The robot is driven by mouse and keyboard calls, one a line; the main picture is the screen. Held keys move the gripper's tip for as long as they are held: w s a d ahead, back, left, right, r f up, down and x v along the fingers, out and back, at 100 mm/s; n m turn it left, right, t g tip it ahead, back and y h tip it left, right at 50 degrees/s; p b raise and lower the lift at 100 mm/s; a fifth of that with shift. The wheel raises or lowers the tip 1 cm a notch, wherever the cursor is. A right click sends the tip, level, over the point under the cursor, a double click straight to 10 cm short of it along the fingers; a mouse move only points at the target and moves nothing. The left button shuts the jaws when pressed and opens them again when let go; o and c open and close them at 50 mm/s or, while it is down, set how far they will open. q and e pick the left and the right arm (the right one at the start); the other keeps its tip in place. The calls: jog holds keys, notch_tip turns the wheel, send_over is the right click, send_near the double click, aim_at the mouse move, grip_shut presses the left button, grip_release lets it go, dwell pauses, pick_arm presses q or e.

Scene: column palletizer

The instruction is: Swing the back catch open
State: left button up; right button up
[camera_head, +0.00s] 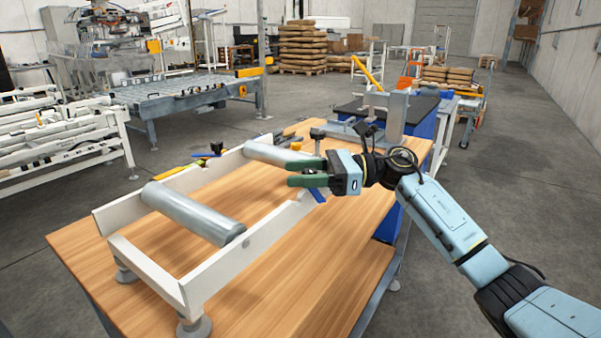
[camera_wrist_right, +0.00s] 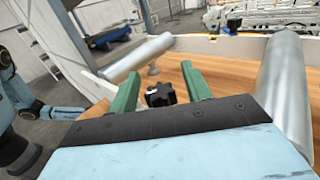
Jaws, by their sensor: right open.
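A white frame with two grey rollers (camera_head: 190,212) stands on the wooden bench. Two blue levers show at its side rails. One blue lever (camera_head: 204,155) is at the far rail beside a black knob (camera_head: 216,147). The other blue lever (camera_head: 317,195) is at the near rail, just under my right gripper (camera_head: 305,173). I cannot tell which is the back catch. My right gripper is open, its green fingers pointing left. In the right wrist view, a black knob (camera_wrist_right: 160,94) shows between the fingers, with no visible contact. My left gripper is out of view.
The wooden bench top (camera_head: 300,275) is clear in front of the frame. More black knobs and metal parts sit behind the frame, near a dark-topped blue unit (camera_head: 423,108). A roller conveyor (camera_head: 175,92) stands farther back.

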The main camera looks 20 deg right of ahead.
jog(key=v, duration=1.3)
jog(key=shift+d, duration=0.15)
